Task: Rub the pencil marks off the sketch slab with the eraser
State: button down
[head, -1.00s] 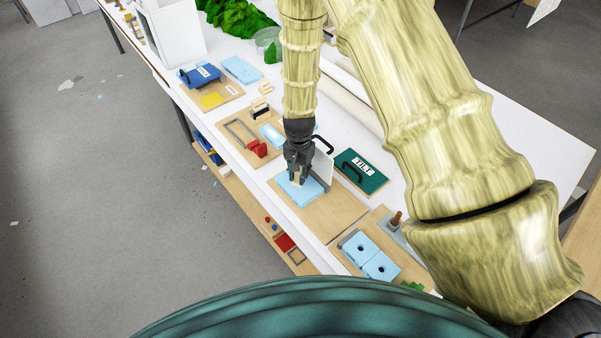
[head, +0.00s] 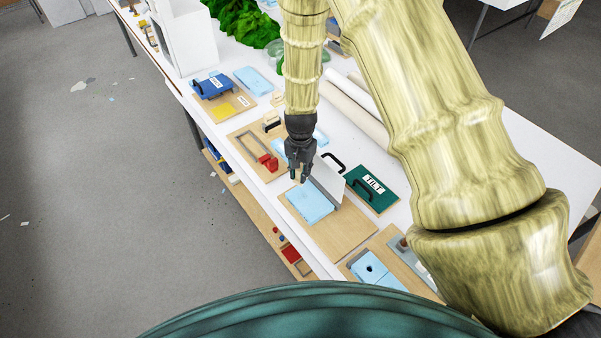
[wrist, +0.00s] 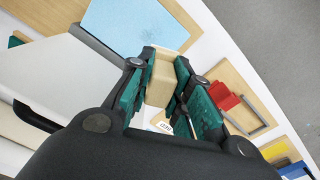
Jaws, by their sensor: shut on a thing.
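The light blue slab (head: 310,203) lies flat on a wooden board (head: 347,232) beside an upright white panel (head: 328,180). My gripper (head: 299,178) points down by the slab's far edge. It is shut on a beige block, the eraser (wrist: 160,82), held between the green finger pads (wrist: 162,95). The eraser appears beside the slab's edge; I cannot tell whether it touches anything.
A green board labelled TILT (head: 378,184) with a black handle lies right of the panel. A board with a red clamp (head: 268,162) lies beyond the gripper. Nearer is a board with a holed blue block (head: 368,268). White rolls (head: 357,105) lie behind.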

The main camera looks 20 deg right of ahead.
jog(key=shift+s+d+r+p, duration=0.15)
jog(key=shift+r+p, duration=0.55)
jog(key=shift+r, duration=0.8)
jog(key=shift+f, duration=0.1)
